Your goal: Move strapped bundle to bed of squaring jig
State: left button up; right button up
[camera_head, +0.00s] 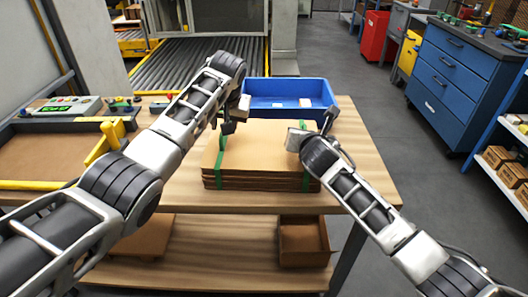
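The strapped bundle (262,150), a flat stack of brown cardboard sheets with green straps, lies on the wooden table (372,180) in the middle. The squaring jig (20,185) is at the left, with yellow guides and a flat brown bed (50,157). My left gripper (236,115) is above the bundle's back left part, its fingers apart. My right gripper (312,130) is at the bundle's right side, its fingers apart. Contact with the bundle cannot be told. My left forearm hides part of the table between jig and bundle.
A blue bin (290,90) with small light items stands behind the bundle. A control box (70,107) with buttons sits behind the jig. A lower shelf (215,255) holds brown boxes. A roller conveyor (190,62) lies beyond the table; a blue drawer cabinet (455,75) stands at right.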

pick_arm(q)
jog(key=shift+c, duration=0.2)
pick_arm(e)
jog(key=shift+c, duration=0.2)
pick_arm(q)
grip_shut()
pick_arm(e)
grip_shut()
pick_arm(q)
jog(key=shift+r, duration=0.15)
pick_arm(e)
jog(key=shift+r, duration=0.15)
